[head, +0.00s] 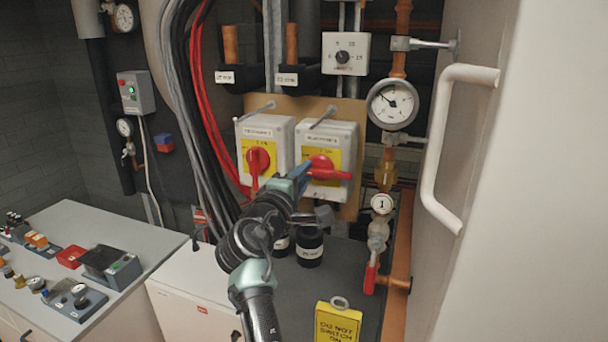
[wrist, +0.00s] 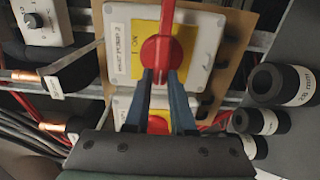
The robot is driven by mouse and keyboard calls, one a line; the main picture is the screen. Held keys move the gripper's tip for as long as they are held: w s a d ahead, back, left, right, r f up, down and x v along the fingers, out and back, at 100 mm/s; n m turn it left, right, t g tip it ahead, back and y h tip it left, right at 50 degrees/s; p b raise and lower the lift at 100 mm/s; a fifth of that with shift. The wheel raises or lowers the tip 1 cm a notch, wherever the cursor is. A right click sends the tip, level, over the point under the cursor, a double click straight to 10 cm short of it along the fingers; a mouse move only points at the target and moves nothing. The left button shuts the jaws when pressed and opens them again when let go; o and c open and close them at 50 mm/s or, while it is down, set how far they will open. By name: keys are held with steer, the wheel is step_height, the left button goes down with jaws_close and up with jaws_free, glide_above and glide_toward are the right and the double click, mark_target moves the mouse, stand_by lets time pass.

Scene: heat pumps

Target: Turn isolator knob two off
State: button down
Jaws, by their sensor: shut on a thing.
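Two white isolator boxes with yellow plates and red knobs sit side by side. The right isolator (head: 345,135) has its red knob (head: 322,165) with the handle lying level, pointing right. My gripper (head: 305,172) is shut on this knob, coming from the lower left. In the wrist view, its blue fingers (wrist: 161,80) lie on both sides of the red knob (wrist: 160,48), whose handle runs up the picture beside the printed ON. The fingers hide part of the knob. The left isolator (head: 280,130) has its red knob (head: 258,162) with the handle pointing down.
A pressure gauge (head: 392,104) and copper pipe stand right of the isolators. A red-handled valve (head: 371,275) hangs below. Black and red cables (head: 205,110) run at left. A white door handle (head: 440,150) juts out at right. A yellow tag (head: 338,322) is low in front.

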steer(key=c, duration=0.8)
jaws_free()
steer(key=shift+o, duration=0.2)
steer(key=shift+s, duration=0.1)
steer(key=b+v, duration=0.4)
steer(key=v, duration=0.8)
steer(key=shift+s+b, duration=0.35)
steer(key=shift+s, duration=0.05)
steer(key=shift+a, duration=0.15)
